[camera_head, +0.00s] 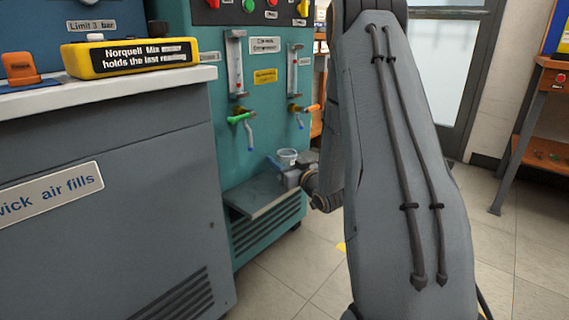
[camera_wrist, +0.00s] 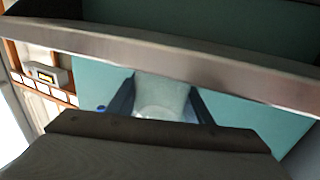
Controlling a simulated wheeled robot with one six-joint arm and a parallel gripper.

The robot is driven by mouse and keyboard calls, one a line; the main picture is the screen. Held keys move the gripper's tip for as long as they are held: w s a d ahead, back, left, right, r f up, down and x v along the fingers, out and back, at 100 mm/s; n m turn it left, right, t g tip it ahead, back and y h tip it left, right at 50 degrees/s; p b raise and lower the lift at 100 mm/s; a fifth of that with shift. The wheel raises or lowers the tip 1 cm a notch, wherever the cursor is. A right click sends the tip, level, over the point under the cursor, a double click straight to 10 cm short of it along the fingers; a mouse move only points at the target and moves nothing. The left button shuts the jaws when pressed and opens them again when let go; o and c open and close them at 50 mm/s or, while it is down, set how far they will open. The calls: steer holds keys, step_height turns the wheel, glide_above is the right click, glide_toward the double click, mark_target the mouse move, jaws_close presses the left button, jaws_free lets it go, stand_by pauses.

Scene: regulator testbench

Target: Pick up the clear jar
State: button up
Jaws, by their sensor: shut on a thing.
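The clear jar (camera_head: 287,156) shows in the head view in front of the teal testbench, above its small shelf. In the wrist view the jar (camera_wrist: 162,98) is pale and see-through, between the two dark fingers of my gripper (camera_wrist: 160,104). My gripper (camera_head: 290,172) is shut on the jar. The jar looks upright in the head view. Its lower part is hidden by the gripper in the head view. I cannot tell whether its base touches the shelf.
The teal testbench's grey shelf (camera_head: 268,194) lies just below the jar. Green (camera_head: 240,117) and orange (camera_head: 305,108) valve handles with blue spouts are above. Floor (camera_head: 520,260) is open at right.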

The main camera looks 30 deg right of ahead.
steer(key=shift+r, duration=0.1)
steer(key=shift+s+r+p, duration=0.2)
steer(key=shift+r+p, duration=0.15)
steer(key=shift+p, duration=0.2)
step_height(320, 180, up, 6)
steer(key=p, duration=0.3)
steer(key=shift+r+p, duration=0.1)
steer(key=shift+p, duration=0.25)
steer(key=s+d+p, duration=0.3)
steer(key=s, duration=0.6)
steer(key=s+d+p, duration=0.3)
steer(key=s, duration=0.6)
steer(key=shift+s+d, duration=0.2)
steer(key=shift+d, duration=0.2)
steer(key=shift+s, duration=0.1)
